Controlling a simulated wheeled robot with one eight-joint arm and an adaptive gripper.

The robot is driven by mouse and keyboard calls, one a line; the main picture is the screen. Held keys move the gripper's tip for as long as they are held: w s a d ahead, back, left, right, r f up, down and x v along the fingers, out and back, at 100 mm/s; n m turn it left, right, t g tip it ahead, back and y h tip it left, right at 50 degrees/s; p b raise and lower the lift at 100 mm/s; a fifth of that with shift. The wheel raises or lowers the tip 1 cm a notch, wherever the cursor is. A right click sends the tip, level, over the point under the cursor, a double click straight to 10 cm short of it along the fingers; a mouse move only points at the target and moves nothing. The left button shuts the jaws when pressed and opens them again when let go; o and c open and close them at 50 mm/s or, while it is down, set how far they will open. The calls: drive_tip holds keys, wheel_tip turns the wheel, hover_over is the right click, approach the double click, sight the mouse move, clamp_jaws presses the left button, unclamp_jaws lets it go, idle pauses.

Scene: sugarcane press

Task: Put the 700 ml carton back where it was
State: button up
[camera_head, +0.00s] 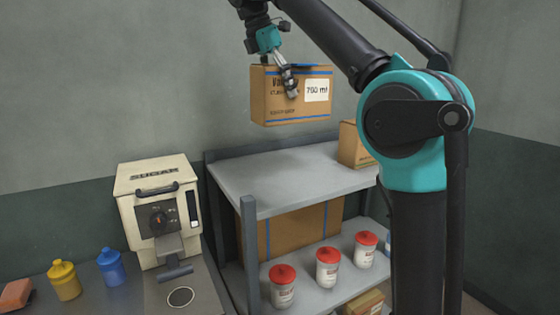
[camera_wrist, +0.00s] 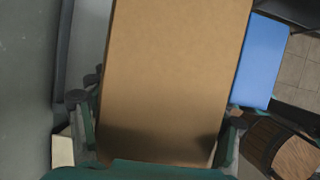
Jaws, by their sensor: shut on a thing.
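The 700 ml carton (camera_head: 275,106) is a brown cardboard box with blue stripes and a white "700 ml" label. It hangs in the air above the top board of the grey shelf unit (camera_head: 270,184) in the head view. My gripper (camera_head: 287,82) is shut on the carton; one finger lies over its front face. In the wrist view the carton (camera_wrist: 175,75) fills the middle between the two fingers of my gripper (camera_wrist: 160,130). The left part of the top board is bare. The carton's far side is hidden.
Another box (camera_head: 353,146) stands at the top board's right end, partly behind my arm. A big carton (camera_head: 300,230) and red-lidded jars (camera_head: 328,268) fill the lower shelf. A sugar machine (camera_head: 160,210) and bottles (camera_head: 64,280) stand left. The wrist view shows a barrel (camera_wrist: 282,148).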

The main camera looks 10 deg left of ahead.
sight(266, 114)
wheel_tip(266, 114, down, 18)
drive_tip(key=shift+r, duration=0.1)
idle(0.5)
drive_tip(key=o, duration=1.2)
drive_tip(key=v, duration=1.2)
drive_tip(key=shift+s, duration=0.1)
